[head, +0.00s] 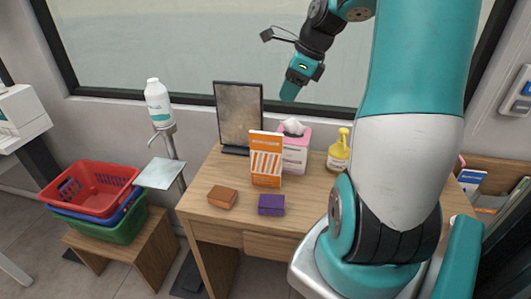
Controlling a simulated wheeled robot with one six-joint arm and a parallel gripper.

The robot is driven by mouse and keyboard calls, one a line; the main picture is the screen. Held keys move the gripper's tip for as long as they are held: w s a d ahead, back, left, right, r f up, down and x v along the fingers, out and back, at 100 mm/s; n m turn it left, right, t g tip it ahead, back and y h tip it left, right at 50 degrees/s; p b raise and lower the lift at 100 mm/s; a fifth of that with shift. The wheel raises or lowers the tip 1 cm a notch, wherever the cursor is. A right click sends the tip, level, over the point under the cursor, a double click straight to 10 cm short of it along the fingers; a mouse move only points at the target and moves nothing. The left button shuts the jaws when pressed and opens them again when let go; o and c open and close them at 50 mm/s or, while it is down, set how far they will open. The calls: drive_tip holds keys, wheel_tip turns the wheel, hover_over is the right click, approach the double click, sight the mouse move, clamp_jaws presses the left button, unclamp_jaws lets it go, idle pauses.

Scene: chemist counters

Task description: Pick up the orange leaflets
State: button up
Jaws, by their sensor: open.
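The orange leaflets (266,163) appear as an upright orange and white striped pack on the wooden desk, in front of a pink tissue box. My gripper (289,92) hangs above the back of the desk, in front of the window, pointing down. It is seen side-on, open and empty. It is well above the leaflets, a little to their right in the picture, and touches nothing.
A brown box (222,197) and a purple box (271,205) lie at the desk's (205,179) front. Behind stand a framed mirror (238,115), tissue box (295,150) and yellow pump bottle (338,152). Stacked baskets (90,189) and a dispenser bottle (158,103) are left.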

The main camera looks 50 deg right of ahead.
sight(267, 133)
drive_tip(key=p+x, duration=0.1)
drive_tip(key=x, duration=1)
drive_tip(key=shift+f+p, duration=0.4)
drive_tip(key=p+x, duration=0.2)
drive_tip(key=x, duration=0.2)
drive_tip(key=shift+w+f, duration=0.15)
drive_tip(key=shift+w, duration=0.1)
drive_tip(key=shift+w+a+f, duration=0.1)
drive_tip(key=shift+w+f, duration=0.05)
drive_tip(key=shift+f, duration=0.3)
drive_tip(key=shift+f, duration=0.2)
clamp_jaws()
